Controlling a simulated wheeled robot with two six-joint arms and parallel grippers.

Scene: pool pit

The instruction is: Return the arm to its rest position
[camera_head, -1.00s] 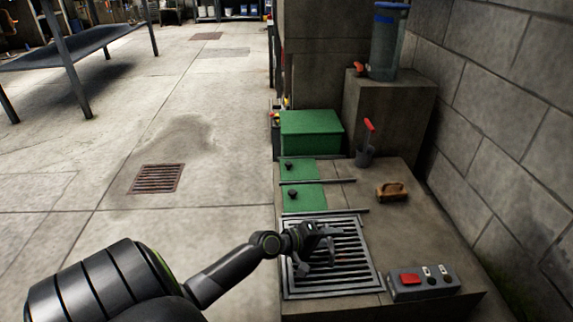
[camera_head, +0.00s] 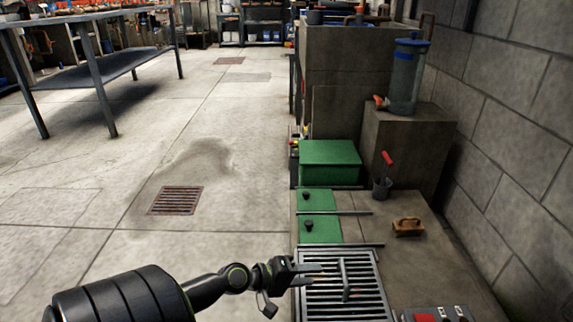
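My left arm comes in from the lower left. Its black gripper (camera_head: 310,274) is above the left edge of the metal grate (camera_head: 343,290) on the concrete ledge. Its two fingers point right and look parted, with nothing between them. My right gripper is out of the picture.
A clear blue-lidded tank (camera_head: 406,80) stands on a block. A wall bounds the right. Open floor lies left.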

